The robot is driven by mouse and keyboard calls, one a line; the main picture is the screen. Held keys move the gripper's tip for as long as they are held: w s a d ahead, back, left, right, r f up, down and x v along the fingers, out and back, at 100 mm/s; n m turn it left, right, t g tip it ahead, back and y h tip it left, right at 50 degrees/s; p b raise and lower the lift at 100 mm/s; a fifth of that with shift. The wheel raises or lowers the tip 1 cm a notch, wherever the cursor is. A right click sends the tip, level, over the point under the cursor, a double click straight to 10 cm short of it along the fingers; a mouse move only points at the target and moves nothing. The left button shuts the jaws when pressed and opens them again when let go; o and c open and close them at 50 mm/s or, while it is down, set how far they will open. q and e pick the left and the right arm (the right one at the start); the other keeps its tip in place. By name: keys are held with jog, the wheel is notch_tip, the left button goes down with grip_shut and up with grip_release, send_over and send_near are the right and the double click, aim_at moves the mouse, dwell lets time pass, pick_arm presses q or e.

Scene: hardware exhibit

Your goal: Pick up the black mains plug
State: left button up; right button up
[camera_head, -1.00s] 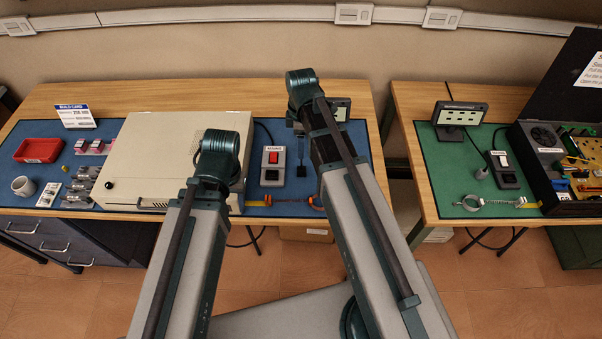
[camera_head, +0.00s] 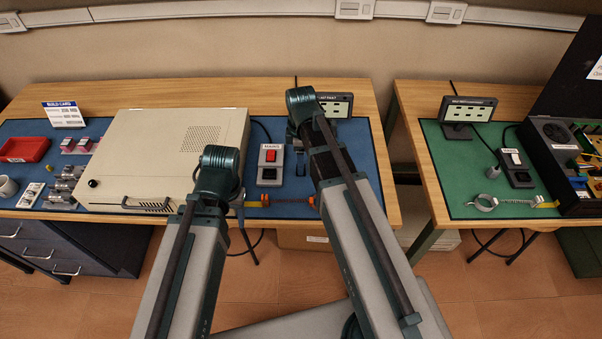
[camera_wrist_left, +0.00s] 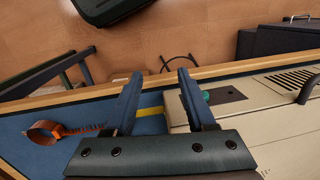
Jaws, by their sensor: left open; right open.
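I cannot pick out the black mains plug for certain. A small dark item (camera_head: 301,163) shows on the blue mat beside my right arm in the head view, partly hidden; I cannot tell what it is. My left gripper (camera_wrist_left: 160,76) is open and empty in the left wrist view. It is over the front of the blue mat, between the beige case (camera_wrist_left: 265,110) and an orange wrist strap (camera_wrist_left: 45,131). In the head view my left arm hides this gripper. My right gripper is hidden too, behind my right arm.
The beige case (camera_head: 165,150) fills the mat's middle, with a red-switch mains box (camera_head: 270,156) to its right. The orange strap (camera_head: 312,200) lies near the front edge. A meter panel (camera_head: 338,105) stands behind. A second bench with a green mat (camera_head: 455,180) is at right.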

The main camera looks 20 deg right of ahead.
notch_tip(320, 180, down, 4)
jog(key=shift+s+r+b, duration=0.1)
jog(key=shift+r+b, duration=0.1)
jog(key=shift+b, duration=1.05)
jog(key=shift+r, duration=0.1)
grip_shut()
jog(key=shift+r, duration=0.15)
